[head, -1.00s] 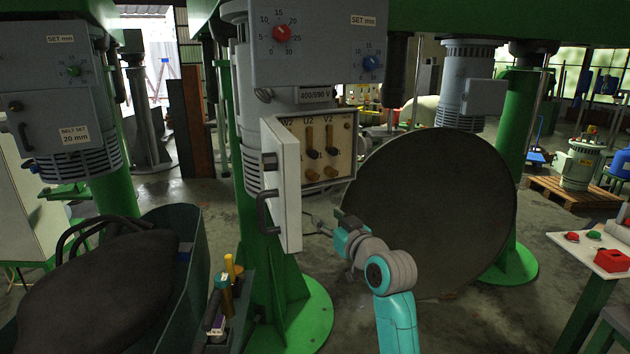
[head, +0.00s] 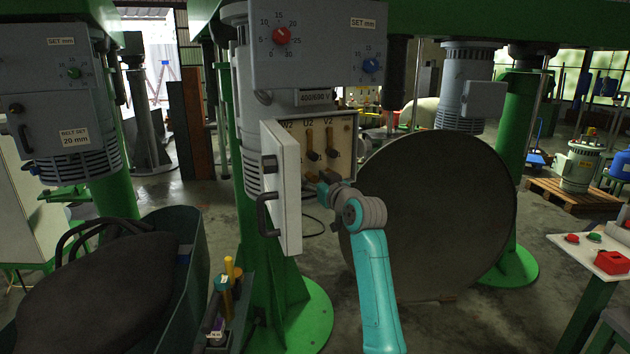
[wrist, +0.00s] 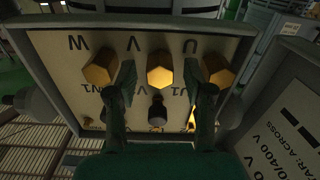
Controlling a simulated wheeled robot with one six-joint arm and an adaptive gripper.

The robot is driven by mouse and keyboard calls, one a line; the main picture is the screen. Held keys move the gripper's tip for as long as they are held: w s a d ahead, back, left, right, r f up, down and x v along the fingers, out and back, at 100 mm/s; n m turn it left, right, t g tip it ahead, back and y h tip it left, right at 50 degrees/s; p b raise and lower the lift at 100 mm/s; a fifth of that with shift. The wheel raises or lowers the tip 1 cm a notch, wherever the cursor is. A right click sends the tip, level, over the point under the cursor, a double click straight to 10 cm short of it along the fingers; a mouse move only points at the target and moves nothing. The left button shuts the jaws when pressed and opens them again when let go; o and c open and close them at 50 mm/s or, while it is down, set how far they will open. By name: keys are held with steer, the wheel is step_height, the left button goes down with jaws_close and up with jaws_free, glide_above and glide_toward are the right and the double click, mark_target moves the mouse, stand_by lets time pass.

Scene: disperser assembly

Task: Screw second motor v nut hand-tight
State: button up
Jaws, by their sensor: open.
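The motor's open terminal box (head: 345,128) shows in the head view, with brass links, dark knobs and labels W2, U2 and V2. In the wrist view its terminal panel (wrist: 68,70) appears upside down, with W, V and U along the top. A row of brass hex nuts shows there: a left nut (wrist: 100,69), a middle nut (wrist: 160,70) and a right nut (wrist: 219,69). My gripper (wrist: 167,88) is open, its fingers on either side of the middle nut; contact is unclear. In the head view my gripper (head: 325,180) is at the box's lower part and hides the nut there.
The box's open white door (head: 287,190) stands just left of my gripper. A large dark disc (head: 440,215) stands to the right, behind my arm. A green column base (head: 300,315) is below. A cable (head: 312,226) hangs near the door.

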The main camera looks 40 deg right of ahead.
jaws_close()
